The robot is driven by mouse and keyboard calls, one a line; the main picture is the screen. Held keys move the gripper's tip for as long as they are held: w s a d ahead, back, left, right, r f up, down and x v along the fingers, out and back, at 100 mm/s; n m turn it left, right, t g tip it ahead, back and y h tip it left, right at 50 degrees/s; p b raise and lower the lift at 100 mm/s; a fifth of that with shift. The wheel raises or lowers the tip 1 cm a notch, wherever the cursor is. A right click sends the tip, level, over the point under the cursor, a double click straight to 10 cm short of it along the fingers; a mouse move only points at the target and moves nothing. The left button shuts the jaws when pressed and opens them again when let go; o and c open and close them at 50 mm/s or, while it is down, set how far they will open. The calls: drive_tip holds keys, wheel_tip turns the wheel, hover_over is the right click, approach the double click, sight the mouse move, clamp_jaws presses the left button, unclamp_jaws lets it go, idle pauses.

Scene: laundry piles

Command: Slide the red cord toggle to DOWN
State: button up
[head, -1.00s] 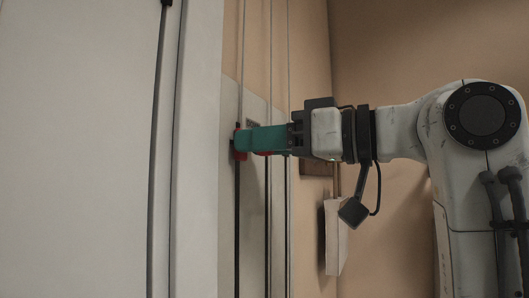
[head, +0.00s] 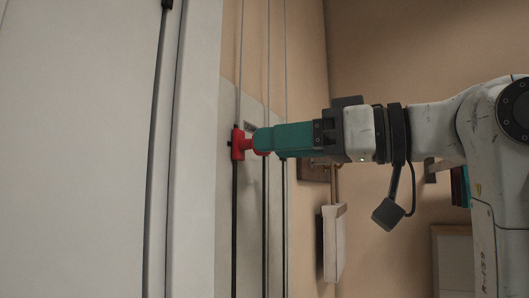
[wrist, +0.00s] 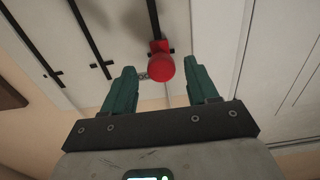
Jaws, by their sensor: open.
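The red cord toggle (head: 238,144) sits on the leftmost cord of a pale wall panel in the head view. Its stem and round knob stick out towards my gripper. In the wrist view the round red knob (wrist: 161,68) lies between my two teal fingertips, with a visible gap to the right finger and a smaller one to the left. My gripper (head: 262,140) is open and level with the toggle, its fingertips around the knob's end; the near finger hides part of the knob in the head view. No UP or DOWN marking is readable.
Two more cords run parallel on the panel (head: 225,225), close to the right of the toggle's cord. A large white surface (head: 80,150) stands at the left. A white box-like fixture (head: 333,243) hangs on the tan wall below my wrist.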

drive_tip(key=b+v, duration=0.1)
drive_tip(key=v, duration=0.6)
drive_tip(key=shift+b, duration=0.35)
